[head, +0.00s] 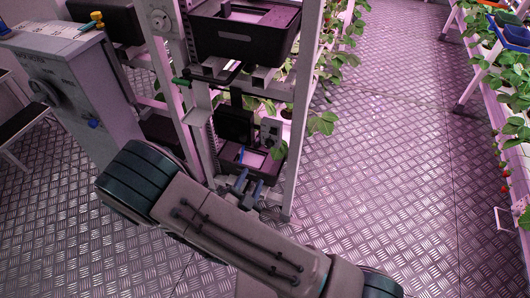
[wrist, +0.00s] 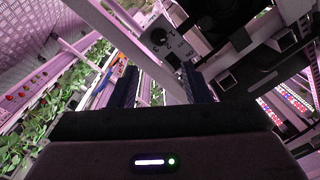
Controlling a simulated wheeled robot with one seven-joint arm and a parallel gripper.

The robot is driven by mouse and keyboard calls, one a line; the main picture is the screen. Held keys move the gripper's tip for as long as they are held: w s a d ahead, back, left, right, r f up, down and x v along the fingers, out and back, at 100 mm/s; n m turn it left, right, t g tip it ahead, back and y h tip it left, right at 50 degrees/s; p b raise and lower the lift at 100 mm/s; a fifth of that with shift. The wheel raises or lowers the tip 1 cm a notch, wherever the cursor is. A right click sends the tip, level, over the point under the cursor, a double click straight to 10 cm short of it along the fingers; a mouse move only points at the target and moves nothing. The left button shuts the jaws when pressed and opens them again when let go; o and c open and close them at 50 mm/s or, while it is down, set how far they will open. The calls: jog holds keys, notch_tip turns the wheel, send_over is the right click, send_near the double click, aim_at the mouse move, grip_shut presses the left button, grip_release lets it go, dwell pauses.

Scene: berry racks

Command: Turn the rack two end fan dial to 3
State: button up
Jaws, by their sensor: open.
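A small grey control box (wrist: 172,42) with a dark round dial (wrist: 160,37) shows at the top middle of the wrist view, beside a black fan (wrist: 225,20). What looks like the same box (head: 270,131) is on the rack's end in the head view, right of the black fan housing (head: 233,124); the dial's setting is too small to read. My gripper (head: 241,184) is below and in front of it, apart from it. In the wrist view my gripper (wrist: 160,88) has its two dark fingers spread, with nothing held between them.
A white rack post (head: 300,110) stands right of the box. A black tray (head: 245,35) is above, and a lower tray (head: 250,160) sits behind my gripper. A grey cabinet (head: 75,95) stands left. The metal floor (head: 390,170) on the right is clear.

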aim_at(267, 147)
jog(key=b+x, duration=0.1)
jog(key=x, duration=1.2)
jog(key=shift+s+d+b, duration=0.1)
jog(key=shift+b, duration=0.25)
grip_shut()
